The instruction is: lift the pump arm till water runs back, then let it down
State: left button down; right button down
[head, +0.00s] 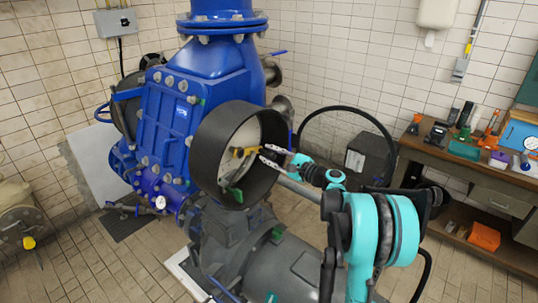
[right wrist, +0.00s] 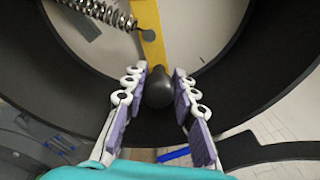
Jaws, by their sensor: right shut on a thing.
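The pump arm is a yellow lever (head: 243,152) inside the round black housing (head: 212,135) on the blue pump. It also shows in the right wrist view as a yellow bar (right wrist: 149,30) with a dark rounded knob (right wrist: 158,88) at its near end. My right gripper (head: 263,153) reaches into the housing opening from the right. In the right wrist view its padded fingers (right wrist: 160,76) sit on both sides of the knob, shut on it. A coil spring (right wrist: 98,12) runs to the bar. I see no running water. My left gripper is not in view.
The housing's thick black rim surrounds the fingers closely. A large blue valve body (head: 180,120) stands to its left and a grey pipe (head: 235,240) lies below. A workbench (head: 460,160) with tools is at the right. Tiled floor (head: 130,265) is open at the lower left.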

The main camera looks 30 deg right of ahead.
jog(key=shift+s+a+f+b, duration=0.15)
jog(key=shift+s+f+b, duration=0.05)
jog(key=shift+f+b, duration=0.45)
jog(key=shift+s+a+f+b, duration=0.1)
jog(key=shift+s+f+b, duration=0.1)
jog(key=shift+f+b, duration=0.45)
jog(key=shift+s+a+f+b, duration=0.2)
jog(key=shift+f+b, duration=0.3)
jog(key=shift+f, duration=0.3)
jog(key=c, duration=1.6)
grip_release()
jog(key=shift+d, duration=0.1)
jog(key=shift+c, duration=0.2)
jog(key=o, duration=0.4)
jog(key=shift+d, duration=0.15)
jog(key=shift+c, duration=0.2)
jog(key=shift+d+f, duration=0.2)
jog(key=shift+d, duration=0.15)
jog(key=shift+a, duration=0.15)
jog(key=shift+s+a+r, duration=0.1)
jog(key=shift+a, duration=0.05)
jog(key=shift+s, duration=0.35)
jog(key=v, duration=0.9)
jog(key=shift+b, duration=0.4)
